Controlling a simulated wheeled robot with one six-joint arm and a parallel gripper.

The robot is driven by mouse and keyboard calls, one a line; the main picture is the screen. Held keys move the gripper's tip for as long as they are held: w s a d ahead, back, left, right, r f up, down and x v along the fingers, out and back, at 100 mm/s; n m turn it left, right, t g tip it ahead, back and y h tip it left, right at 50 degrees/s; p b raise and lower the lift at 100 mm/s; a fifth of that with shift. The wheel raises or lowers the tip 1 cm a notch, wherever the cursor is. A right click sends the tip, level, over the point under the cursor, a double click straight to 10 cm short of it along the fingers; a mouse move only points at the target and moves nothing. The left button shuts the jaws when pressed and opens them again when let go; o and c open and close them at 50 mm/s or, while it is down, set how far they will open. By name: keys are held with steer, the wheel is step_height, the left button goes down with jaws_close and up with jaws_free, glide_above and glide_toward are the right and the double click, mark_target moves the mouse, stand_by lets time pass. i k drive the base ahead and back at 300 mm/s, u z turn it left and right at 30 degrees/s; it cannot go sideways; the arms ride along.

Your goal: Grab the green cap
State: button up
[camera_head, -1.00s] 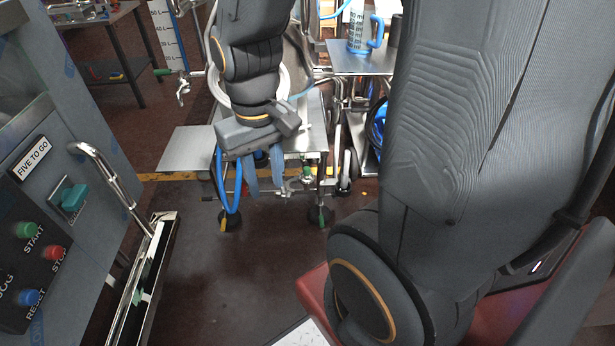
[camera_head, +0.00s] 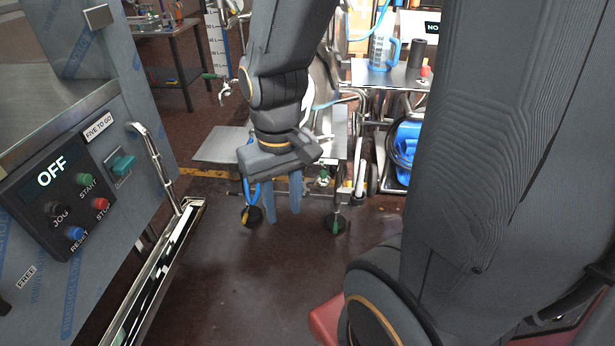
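I cannot make out a clear green cap in the head view. My gripper (camera_head: 286,212) hangs in the upper middle, its two blue-grey fingers pointing down with a gap between them. It is open, and nothing shows between the fingers. It is in front of the metal cart, above the dark floor. Small green parts show on the cart's pipework (camera_head: 323,179), just right of the fingers, but I cannot tell what they are.
Behind are a steel cart shelf (camera_head: 222,146) and a blue jug (camera_head: 384,45). The floor (camera_head: 250,290) in front is clear.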

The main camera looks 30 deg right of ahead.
mark_target(323, 179)
steer(key=i, duration=0.95)
steer(key=z, duration=0.7)
